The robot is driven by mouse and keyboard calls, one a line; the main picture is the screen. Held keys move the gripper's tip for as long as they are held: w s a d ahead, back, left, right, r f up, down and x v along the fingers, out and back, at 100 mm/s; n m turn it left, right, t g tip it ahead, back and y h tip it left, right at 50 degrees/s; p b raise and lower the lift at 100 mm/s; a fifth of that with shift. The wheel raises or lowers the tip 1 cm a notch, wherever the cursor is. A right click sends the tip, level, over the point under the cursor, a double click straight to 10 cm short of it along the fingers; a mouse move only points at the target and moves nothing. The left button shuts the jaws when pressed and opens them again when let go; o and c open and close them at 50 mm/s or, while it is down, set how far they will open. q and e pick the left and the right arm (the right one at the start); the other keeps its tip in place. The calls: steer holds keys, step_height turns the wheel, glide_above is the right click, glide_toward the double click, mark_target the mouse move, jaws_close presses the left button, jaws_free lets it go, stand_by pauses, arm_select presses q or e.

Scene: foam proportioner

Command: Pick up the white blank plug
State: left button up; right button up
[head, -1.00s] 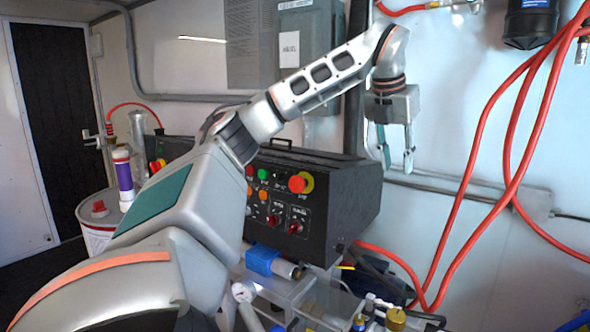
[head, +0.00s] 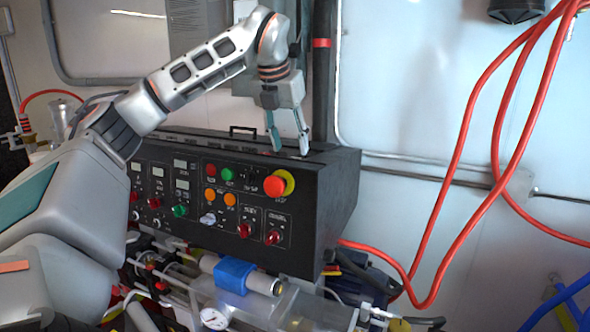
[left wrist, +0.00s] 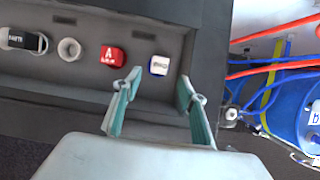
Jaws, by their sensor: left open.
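My left gripper (head: 290,151) is open and empty, pointing down over the top of the black control box (head: 318,190). In the left wrist view its fingers (left wrist: 160,77) straddle the line of a small white piece with blue edges (left wrist: 159,65), which lies just beyond the tips in a recessed tray. A plain white round piece with a hollow centre (left wrist: 70,50) sits further left in that tray and looks most like the white blank plug. A red cap marked A (left wrist: 112,56) lies between them. The small pieces cannot be made out in the head view. My right gripper is not in view.
A black piece with a white label (left wrist: 22,40) is at the tray's left end. Red hoses (head: 470,150) hang on the wall to the right. A red emergency button (head: 274,186) is on the box front. Pipework with a blue clamp (head: 234,275) lies below.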

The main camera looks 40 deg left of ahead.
arm_select(q)
steer(key=shift+w+x, duration=0.1)
steer(key=shift+x, duration=1.25)
steer(key=shift+w+x, duration=0.15)
steer(key=shift+x, duration=1.2)
steer(key=shift+a+r, duration=0.15)
jaws_close()
